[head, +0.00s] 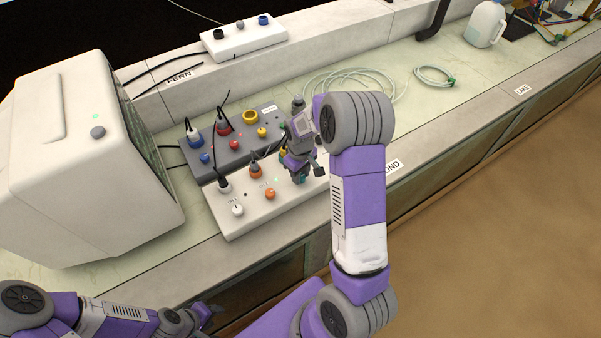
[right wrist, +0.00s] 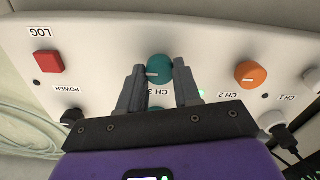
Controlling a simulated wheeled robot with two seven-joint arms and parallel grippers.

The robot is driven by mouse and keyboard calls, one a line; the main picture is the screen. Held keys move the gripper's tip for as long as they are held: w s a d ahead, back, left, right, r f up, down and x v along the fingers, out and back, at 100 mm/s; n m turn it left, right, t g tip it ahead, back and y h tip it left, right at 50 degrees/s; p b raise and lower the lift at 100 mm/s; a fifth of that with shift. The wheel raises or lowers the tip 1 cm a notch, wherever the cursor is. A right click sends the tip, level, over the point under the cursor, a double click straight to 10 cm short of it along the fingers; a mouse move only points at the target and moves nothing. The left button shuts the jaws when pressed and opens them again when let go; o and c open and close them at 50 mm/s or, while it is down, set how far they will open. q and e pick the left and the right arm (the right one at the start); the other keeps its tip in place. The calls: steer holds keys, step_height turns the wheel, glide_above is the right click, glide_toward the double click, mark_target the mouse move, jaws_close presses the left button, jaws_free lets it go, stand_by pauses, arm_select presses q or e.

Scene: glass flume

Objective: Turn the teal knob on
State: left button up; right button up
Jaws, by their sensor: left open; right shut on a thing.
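The teal knob (right wrist: 158,68) stands on the white box (right wrist: 100,60) by the "CH 3" label in the right wrist view, with a pale mark across its face. My right gripper (right wrist: 159,80) is shut on it, one dark finger on each side. In the head view my right gripper (head: 298,170) is over the right part of the white box (head: 245,225) and covers the knob. My left gripper (head: 212,314) is open and empty at the lower left, away from the box.
An orange knob (right wrist: 250,74) and red button (right wrist: 48,62) flank the teal knob. A green light (right wrist: 200,93) glows near "CH 2". A grey box (head: 222,148) with plugs and knobs stands behind, a monitor (head: 85,150) at left. Coiled cables (head: 365,85) lie farther along the bench.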

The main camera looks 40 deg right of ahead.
steer(key=o, duration=1.1)
steer(key=shift+c, duration=0.2)
step_height(320, 180, up, 8)
steer(key=shift+f+p, duration=0.2)
steer(key=shift+p, duration=0.55)
